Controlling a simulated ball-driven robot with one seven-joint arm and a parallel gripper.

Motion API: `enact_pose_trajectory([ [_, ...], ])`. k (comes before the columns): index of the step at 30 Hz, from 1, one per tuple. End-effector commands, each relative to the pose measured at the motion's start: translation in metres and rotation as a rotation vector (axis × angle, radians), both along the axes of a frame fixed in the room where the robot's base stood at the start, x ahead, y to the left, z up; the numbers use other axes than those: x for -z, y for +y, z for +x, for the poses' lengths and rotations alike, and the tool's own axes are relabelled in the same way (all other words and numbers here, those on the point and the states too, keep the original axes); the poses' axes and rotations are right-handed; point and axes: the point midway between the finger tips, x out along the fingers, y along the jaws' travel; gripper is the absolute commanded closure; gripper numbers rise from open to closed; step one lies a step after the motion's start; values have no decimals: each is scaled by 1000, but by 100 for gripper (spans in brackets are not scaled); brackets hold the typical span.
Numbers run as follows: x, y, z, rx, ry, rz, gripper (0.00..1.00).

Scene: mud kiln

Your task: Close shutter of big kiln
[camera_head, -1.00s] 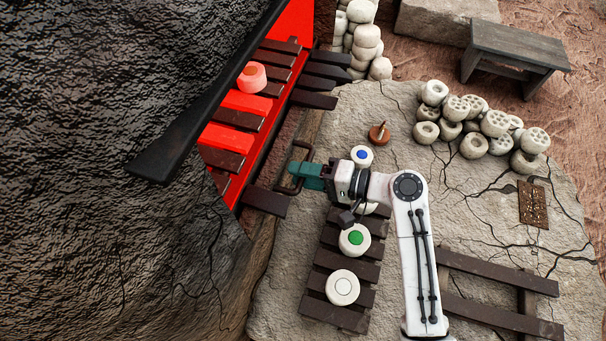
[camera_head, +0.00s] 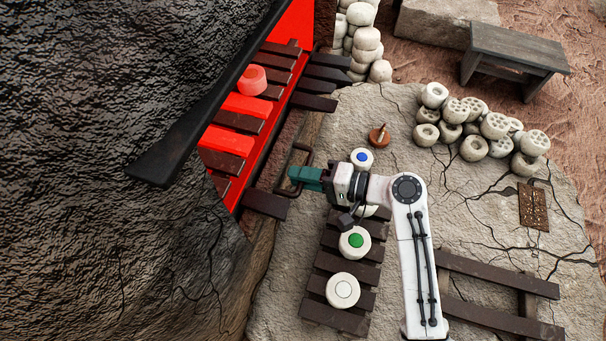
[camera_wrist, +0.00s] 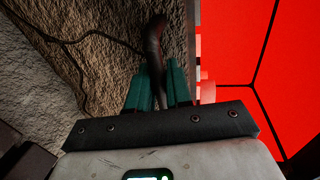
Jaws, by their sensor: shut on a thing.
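The big kiln (camera_head: 110,110) is a large dark, rough dome filling the left of the head view. Its opening (camera_head: 250,104) is uncovered and glows red. A dark bent handle (camera_head: 309,150) stands at the front edge of the opening. My gripper (camera_head: 297,176), with teal fingers, is closed around this handle. In the wrist view the handle (camera_wrist: 155,45) runs up between the two fingers of my gripper (camera_wrist: 157,92), with the red opening (camera_wrist: 235,50) to the right. The shutter panel itself cannot be made out clearly.
A pink glowing piece (camera_head: 252,79) sits on slats inside the opening. A slatted rack (camera_head: 335,316) holds white round pieces, one green-centred (camera_head: 355,241). A blue-centred piece (camera_head: 362,158) stands behind my gripper. Stacked white rings (camera_head: 473,147) and a bench (camera_head: 515,53) are farther right.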

Motion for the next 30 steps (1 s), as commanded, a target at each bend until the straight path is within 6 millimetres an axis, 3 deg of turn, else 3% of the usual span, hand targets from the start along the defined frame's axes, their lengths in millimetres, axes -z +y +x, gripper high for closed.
enact_pose_trajectory([
  [8, -3, -1, 0, 1, 1, -1, 100],
  [14, -19, 0, 0, 0, -2, 1, 100],
  [20, -48, 0, 0, 0, -3, 3, 100],
  [30, -116, 0, 1, 0, -5, 4, 100],
])
